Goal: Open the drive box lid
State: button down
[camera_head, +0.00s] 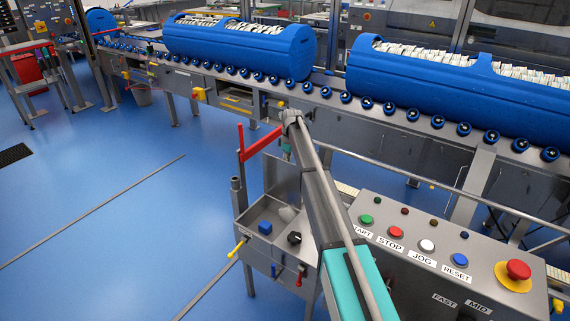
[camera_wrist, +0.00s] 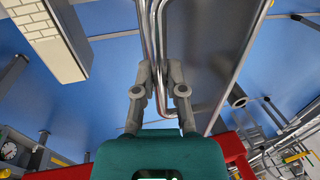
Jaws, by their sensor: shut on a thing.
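The drive box (camera_head: 262,262) is a grey metal box below the conveyor, open at the top, with a blue block and a black knob inside. A grey panel, apparently its lid (camera_head: 276,178), stands steeply raised at its back. My gripper (camera_head: 287,152) points down at the panel's top edge; my arm hides part of it, and its fingertips are not clear there. In the wrist view my gripper (camera_wrist: 160,78) has both fingers closed around a bent bright metal bar (camera_wrist: 155,35), apparently the lid's handle. A grey panel (camera_wrist: 208,45) lies beside the bar.
A red lever (camera_head: 258,145) stands close to my gripper. A button panel (camera_head: 440,250) stands right of my arm. Blue tubs (camera_head: 240,50) filled with pale items rest on the roller conveyor (camera_head: 345,97) behind. Blue floor (camera_head: 100,190) is open at left.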

jog(key=shift+w+d, duration=0.5)
jog(key=shift+w, duration=0.2)
jog(key=c, duration=0.7)
grip_release()
jog(key=shift+f, duration=0.1)
jog(key=shift+s+a, duration=0.25)
jog(key=shift+s, duration=0.05)
